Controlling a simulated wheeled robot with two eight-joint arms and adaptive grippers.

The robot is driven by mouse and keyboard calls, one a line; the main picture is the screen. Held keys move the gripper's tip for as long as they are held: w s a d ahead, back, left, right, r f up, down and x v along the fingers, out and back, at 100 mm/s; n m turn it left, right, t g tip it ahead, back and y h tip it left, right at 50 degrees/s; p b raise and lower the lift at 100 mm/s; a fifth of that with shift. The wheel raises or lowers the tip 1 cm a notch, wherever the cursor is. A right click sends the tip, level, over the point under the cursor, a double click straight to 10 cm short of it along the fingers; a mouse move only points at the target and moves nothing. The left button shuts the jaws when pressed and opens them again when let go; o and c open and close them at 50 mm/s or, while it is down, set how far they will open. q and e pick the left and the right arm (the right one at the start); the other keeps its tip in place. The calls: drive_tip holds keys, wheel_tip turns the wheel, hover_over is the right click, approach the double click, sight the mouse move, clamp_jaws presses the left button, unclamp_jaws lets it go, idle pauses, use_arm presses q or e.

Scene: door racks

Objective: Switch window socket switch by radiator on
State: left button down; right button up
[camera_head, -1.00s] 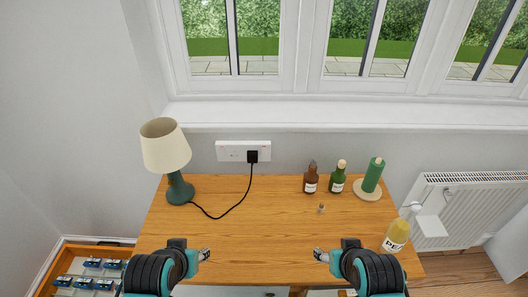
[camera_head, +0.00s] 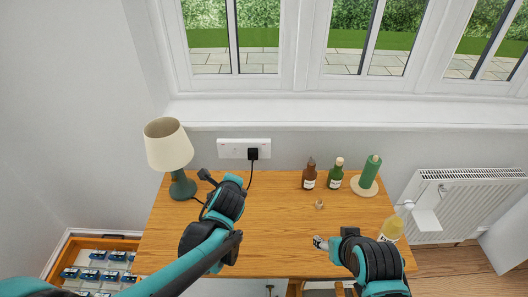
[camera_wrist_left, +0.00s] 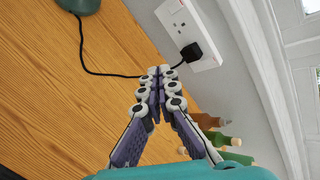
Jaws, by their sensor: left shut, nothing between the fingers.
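The white double socket (camera_head: 231,149) is on the wall below the window sill, above the back of the wooden table. A black plug (camera_head: 252,154) with a cable sits in its right side. The socket also shows in the left wrist view (camera_wrist_left: 176,16), with the plug (camera_wrist_left: 190,52) at its near end. My left gripper (camera_head: 204,176) is over the table, below and left of the socket. In the left wrist view its fingers (camera_wrist_left: 160,72) are together, empty, and appear apart from the socket. The switch positions are too small to tell. My right gripper (camera_head: 320,243) is over the table's front right.
A lamp (camera_head: 169,146) stands at the table's back left; its cable runs to the plug. A yellow bottle (camera_head: 391,229) is near my right arm. The radiator (camera_head: 465,208) is at right.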

use_arm(q)
drive_tip(key=w+d+f+m+t+p, duration=0.1)
drive_tip(key=w+d+f+m, duration=0.1)
drive_tip(key=d+m, duration=0.3)
drive_tip(key=w+d+f+m+t+h+p, duration=0.1)
drive_tip(key=w+d+f+m, duration=0.1)
drive_tip(key=w+d+m, duration=0.3)
drive_tip(key=m, duration=0.3)
drive_tip(key=shift+d+m, duration=0.25)
drive_tip(key=shift+m, duration=0.15)
drive_tip(key=b, duration=0.4)
approach(264, 152)
drive_tip(key=x, duration=0.5)
drive_tip(key=shift+f, duration=0.35)
drive_tip(key=shift+w, duration=0.65)
